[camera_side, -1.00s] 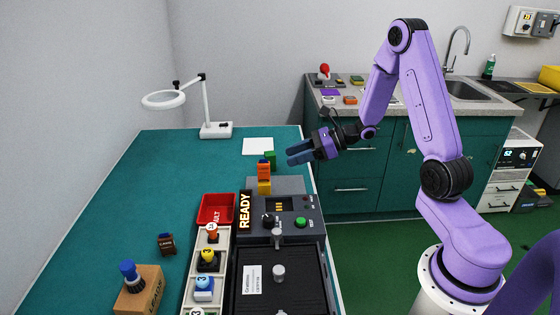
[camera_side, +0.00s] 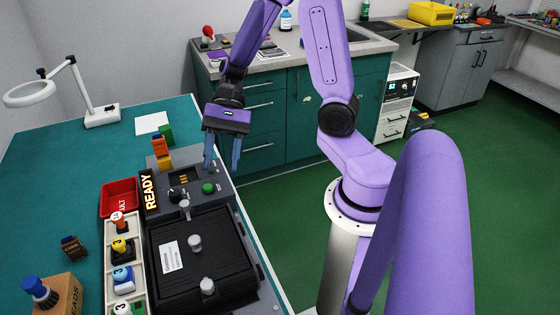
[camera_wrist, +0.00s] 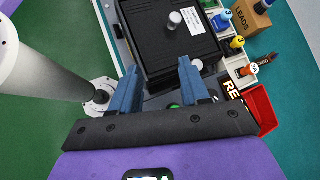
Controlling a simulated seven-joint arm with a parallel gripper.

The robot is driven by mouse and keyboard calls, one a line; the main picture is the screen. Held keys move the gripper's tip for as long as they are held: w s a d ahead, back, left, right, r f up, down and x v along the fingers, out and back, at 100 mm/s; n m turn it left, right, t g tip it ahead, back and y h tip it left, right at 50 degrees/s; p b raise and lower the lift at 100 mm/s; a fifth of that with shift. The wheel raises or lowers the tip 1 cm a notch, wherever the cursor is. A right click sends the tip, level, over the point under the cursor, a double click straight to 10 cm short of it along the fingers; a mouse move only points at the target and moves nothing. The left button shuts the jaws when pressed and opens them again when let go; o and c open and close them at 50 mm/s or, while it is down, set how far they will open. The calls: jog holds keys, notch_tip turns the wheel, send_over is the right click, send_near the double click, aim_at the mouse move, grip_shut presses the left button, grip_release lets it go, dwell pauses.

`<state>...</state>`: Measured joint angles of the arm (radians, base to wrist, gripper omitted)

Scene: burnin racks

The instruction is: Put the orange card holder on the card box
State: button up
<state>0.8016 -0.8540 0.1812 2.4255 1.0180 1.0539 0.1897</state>
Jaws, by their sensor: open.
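My gripper (camera_side: 222,158) points down with its two blue fingers apart and empty, above the right end of the grey control panel (camera_side: 222,176). The open fingers (camera_wrist: 158,78) also show in the wrist view, above the black rack. A small dark box marked CARD (camera_side: 71,248) stands on the teal table at the left; it is partly visible in the wrist view (camera_wrist: 267,59). An orange numbered piece (camera_side: 118,221) stands in the pale tray, and an orange block (camera_side: 158,147) sits on a yellow one behind the panel. I cannot tell which is the orange card holder.
The black rack (camera_side: 199,276) with upright knobs lies in front of the panel. A red bin (camera_side: 119,196), the READY sign (camera_side: 149,190) and the pale tray (camera_side: 110,272) are to its left. A LEADS box (camera_side: 60,292) stands at the front left.

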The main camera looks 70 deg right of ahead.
jog(key=s+r+n+t+h, duration=0.1)
jog(key=s+n+h, duration=0.8)
jog(key=n, duration=1.4)
jog(key=s+t, duration=0.1)
jog(key=s, duration=0.3)
jog(key=shift+d+r+t, duration=0.3)
jog(key=shift+d+r, duration=0.1)
